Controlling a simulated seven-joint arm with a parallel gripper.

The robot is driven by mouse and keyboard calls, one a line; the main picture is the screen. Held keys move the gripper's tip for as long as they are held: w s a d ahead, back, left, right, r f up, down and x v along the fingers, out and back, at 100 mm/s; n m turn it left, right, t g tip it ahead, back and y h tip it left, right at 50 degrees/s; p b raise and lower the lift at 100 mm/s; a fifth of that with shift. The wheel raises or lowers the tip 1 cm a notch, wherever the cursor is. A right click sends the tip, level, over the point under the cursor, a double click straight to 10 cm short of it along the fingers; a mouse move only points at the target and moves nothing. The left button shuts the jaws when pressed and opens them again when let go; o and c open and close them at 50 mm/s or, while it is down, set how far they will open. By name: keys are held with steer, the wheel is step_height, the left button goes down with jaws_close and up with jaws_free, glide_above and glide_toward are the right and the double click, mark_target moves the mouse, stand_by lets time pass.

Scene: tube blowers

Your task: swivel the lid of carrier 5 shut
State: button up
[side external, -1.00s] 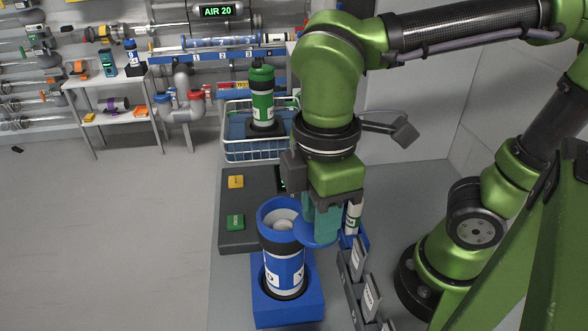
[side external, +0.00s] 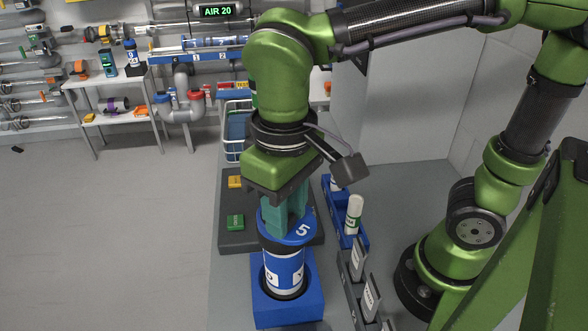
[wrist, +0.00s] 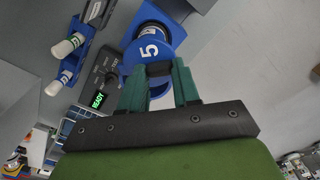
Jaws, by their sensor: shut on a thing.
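Carrier 5 (side external: 283,268) is a blue canister with a white band, upright in a blue block holder (side external: 287,307). Its blue lid (side external: 302,231), marked 5, lies over the top of the carrier and also shows in the wrist view (wrist: 147,52). My gripper (side external: 284,225) points down at the lid, its teal fingers shut on a small dark knob (wrist: 159,69) at the lid's edge. The fingers hide part of the lid in the side view.
A blue rack (side external: 345,228) holding white-capped tubes and a grey rack (side external: 352,285) stand at the right. A wire basket (side external: 236,140) is behind, partly hidden by my arm.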

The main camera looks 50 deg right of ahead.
steer(key=m, duration=0.1)
steer(key=w+m, duration=0.1)
steer(key=m, duration=0.1)
steer(key=w+m, duration=0.1)
steer(key=shift+d+m, duration=0.25)
steer(key=shift+m, duration=0.05)
steer(key=shift+w+d+m, duration=0.2)
steer(key=shift+w+m, duration=0.05)
steer(key=shift+m, duration=0.55)
steer(key=shift+w+d+m, duration=0.2)
steer(key=shift+w+m, duration=0.05)
steer(key=shift+m, duration=0.55)
steer(key=shift+w+d+m, duration=0.2)
steer(key=shift+w+m, duration=0.05)
steer(key=shift+m, duration=0.55)
steer(key=o, duration=1.1)
steer(key=shift+c, duration=0.2)
step_height(320, 180, up, 17)
